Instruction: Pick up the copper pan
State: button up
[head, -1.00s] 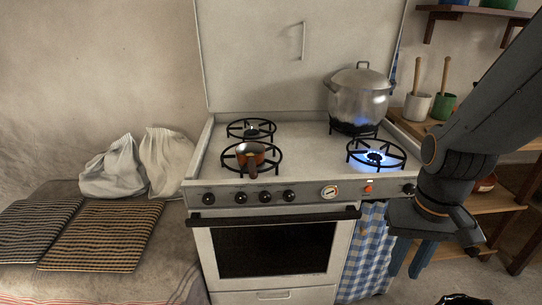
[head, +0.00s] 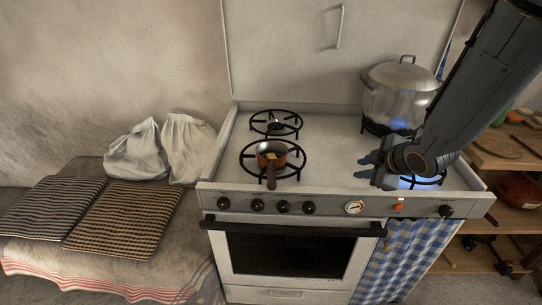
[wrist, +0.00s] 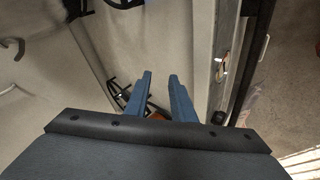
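The copper pan (head: 271,154) sits on the front left burner of the stove, its handle pointing to the front and something yellowish inside. My gripper (head: 364,166) is above the right front of the stove top, to the right of the pan and clearly apart from it, fingers pointing left. In the wrist view my gripper (wrist: 160,76) has its two blue fingers apart with nothing held between them. A small orange part of the copper pan (wrist: 158,116) shows there between the fingers; the rest is hidden behind the gripper body.
A large lidded pot (head: 397,96) stands on the back right burner. A blue flame (head: 420,182) burns at the front right burner, just under my arm. The back left burner (head: 276,123) is empty. The stove top (head: 325,150) between pan and gripper is clear.

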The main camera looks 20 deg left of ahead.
aim_at(277, 166)
jog(key=a+n+y, duration=0.1)
jog(key=a+n, duration=0.1)
jog(key=a, duration=0.1)
jog(key=a+n+y, duration=0.2)
jog(key=a, duration=0.1)
jog(key=a+n+g+y, duration=0.1)
jog(key=a+n+y, duration=0.1)
jog(key=a+n, duration=0.1)
jog(key=shift+s+a+f+p, duration=0.25)
jog(key=shift+a+p, duration=0.1)
jog(key=shift+a, duration=0.2)
jog(key=s+a+n+g+y, duration=0.1)
jog(key=a+n, duration=0.1)
jog(key=s+a+n+g+y, duration=0.1)
jog(key=s+a+n+y, duration=0.1)
jog(key=a, duration=0.1)
jog(key=s+a+n+g+y, duration=0.1)
jog(key=s+a+n, duration=0.1)
jog(key=a, duration=0.1)
jog(key=shift+a+r+p, duration=0.1)
jog(key=shift+a+p, duration=0.05)
jog(key=shift+p, duration=0.2)
jog(key=shift+w+p+x, duration=0.1)
jog(key=shift+p+x, duration=0.55)
jog(key=shift+x, duration=1.05)
jog(key=shift+w+p+x, duration=0.15)
jog(key=shift+p+x, duration=0.45)
jog(key=shift+x, duration=1.1)
jog(key=shift+r, duration=0.15)
grip_shut()
